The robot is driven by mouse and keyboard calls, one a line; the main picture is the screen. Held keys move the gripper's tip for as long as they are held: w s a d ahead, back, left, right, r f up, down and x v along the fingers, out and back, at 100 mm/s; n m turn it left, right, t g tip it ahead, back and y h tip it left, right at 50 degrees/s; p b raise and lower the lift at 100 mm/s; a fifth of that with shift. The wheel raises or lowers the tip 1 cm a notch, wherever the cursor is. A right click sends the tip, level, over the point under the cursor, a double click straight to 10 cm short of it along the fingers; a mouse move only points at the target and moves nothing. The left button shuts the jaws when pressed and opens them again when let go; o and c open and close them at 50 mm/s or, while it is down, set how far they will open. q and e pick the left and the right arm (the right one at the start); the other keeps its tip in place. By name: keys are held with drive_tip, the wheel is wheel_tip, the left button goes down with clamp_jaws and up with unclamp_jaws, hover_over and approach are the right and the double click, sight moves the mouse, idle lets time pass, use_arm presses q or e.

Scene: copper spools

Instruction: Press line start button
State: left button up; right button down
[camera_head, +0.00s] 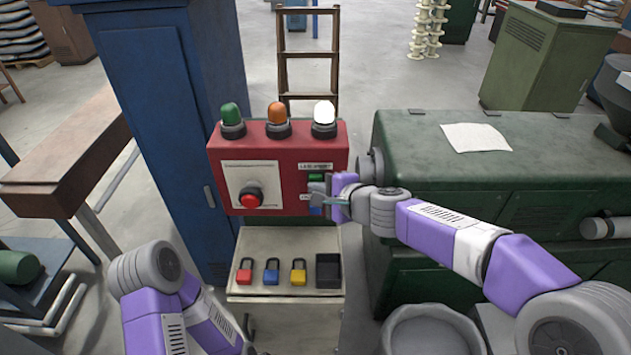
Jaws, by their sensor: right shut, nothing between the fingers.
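A red control box (285,158) stands on a pale cabinet in front of me. A white label (316,166) is on its upper right, with a green part (316,177) just below it. A blue part (316,211) shows lower down. A red round button (250,198) sits on a pale plate at the box's left. My right gripper (322,195) is shut and empty, at the right side of the box's face, hiding part of the controls there. I cannot tell whether its tips touch a button. My left arm shows at lower left; its gripper is out of view.
Green, orange and lit white lamps (324,115) top the box. Red, blue and yellow padlocks (298,274) and a black tray (328,270) are on the cabinet below. A blue locker (165,100) stands left, a green machine (480,190) right. A grey bin (430,330) is below.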

drive_tip(key=shift+w, duration=0.3)
drive_tip(key=shift+s, duration=0.15)
idle(0.4)
drive_tip(key=shift+s+b, duration=0.3)
drive_tip(key=shift+s, duration=0.45)
drive_tip(key=shift+s, duration=0.1)
drive_tip(key=s+b, duration=0.1)
drive_tip(key=s, duration=0.3)
drive_tip(key=shift+s, duration=0.4)
idle(0.4)
